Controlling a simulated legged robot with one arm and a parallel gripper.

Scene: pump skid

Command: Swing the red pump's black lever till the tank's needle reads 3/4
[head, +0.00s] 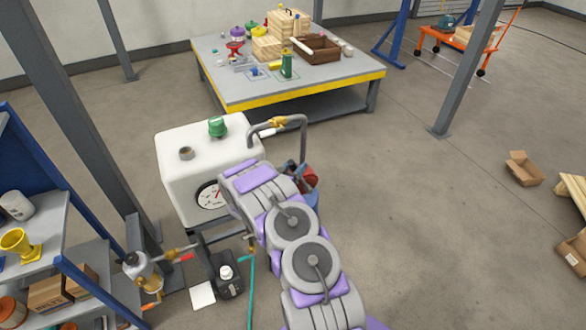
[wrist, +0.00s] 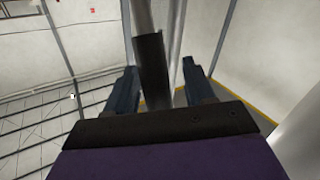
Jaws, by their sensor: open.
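The white tank (head: 178,155) stands left of my arm in the head view. Its round gauge (head: 207,197) faces me, partly covered by my arm; the needle's exact reading is too small to tell. The red pump (head: 310,177) shows only in part behind my arm. In the wrist view, my gripper (wrist: 160,88) is open. A black lever grip (wrist: 152,72) on a grey bar stands between its two fingers, with gaps visible on both sides. My arm hides the gripper and the lever in the head view.
A bent grey pipe with a brass nozzle (head: 278,123) rises beside the tank. A yellow-edged workbench (head: 340,88) with boxes stands behind. A blue shelf (head: 40,235) and a grey post (head: 85,130) are at left. The floor at right is mostly clear, with cardboard boxes (head: 524,170) at the edge.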

